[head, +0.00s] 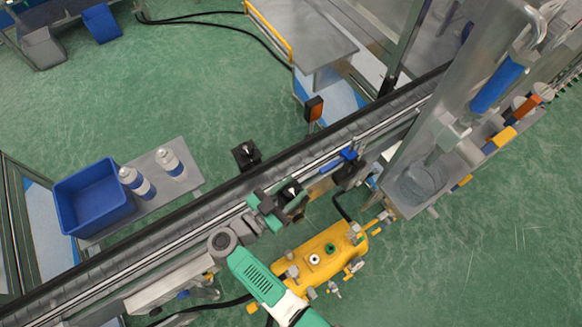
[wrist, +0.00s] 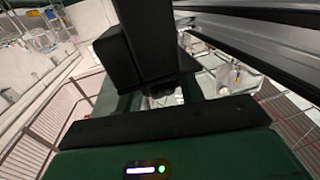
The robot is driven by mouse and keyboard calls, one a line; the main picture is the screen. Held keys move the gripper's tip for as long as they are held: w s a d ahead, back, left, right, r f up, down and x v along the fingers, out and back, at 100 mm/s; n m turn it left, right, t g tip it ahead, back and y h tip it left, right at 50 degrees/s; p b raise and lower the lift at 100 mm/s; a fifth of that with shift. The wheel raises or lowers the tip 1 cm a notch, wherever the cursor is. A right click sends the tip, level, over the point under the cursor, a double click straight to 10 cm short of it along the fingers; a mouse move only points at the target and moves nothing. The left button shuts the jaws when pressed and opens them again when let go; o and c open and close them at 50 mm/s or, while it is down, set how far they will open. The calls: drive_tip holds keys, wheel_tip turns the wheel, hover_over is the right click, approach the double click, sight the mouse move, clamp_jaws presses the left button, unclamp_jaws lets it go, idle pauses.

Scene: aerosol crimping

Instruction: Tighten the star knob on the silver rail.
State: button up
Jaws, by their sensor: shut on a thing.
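The silver rail (head: 180,241) runs diagonally along the conveyor in the head view. It also crosses the upper right of the wrist view (wrist: 250,32). A black clamp block (head: 291,192) sits at the rail's near side, and my gripper (head: 279,205) is at it. In the wrist view the block (wrist: 148,40) stands tall in front of my gripper (wrist: 160,95). A dark knob part (wrist: 166,90) shows below the block, between the green fingers. The fingers are shut on this knob. Its star shape is mostly hidden.
Another black clamp (head: 246,154) stands across the conveyor. A yellow tank (head: 325,257) with valves is close to the arm on the near side. A blue bin (head: 93,197) and white-blue cans (head: 136,182) stand on a side table. A large metal machine (head: 465,110) rises at right.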

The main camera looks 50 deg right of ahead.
sight(285, 197)
idle(0.4)
drive_tip(key=o, duration=1)
drive_tip(key=shift+c, duration=0.2)
drive_tip(key=a, duration=0.2)
drive_tip(key=a+b, duration=0.1)
drive_tip(key=a, duration=0.2)
drive_tip(key=w+a, duration=0.1)
drive_tip(key=a, duration=0.1)
drive_tip(key=shift+a, duration=0.35)
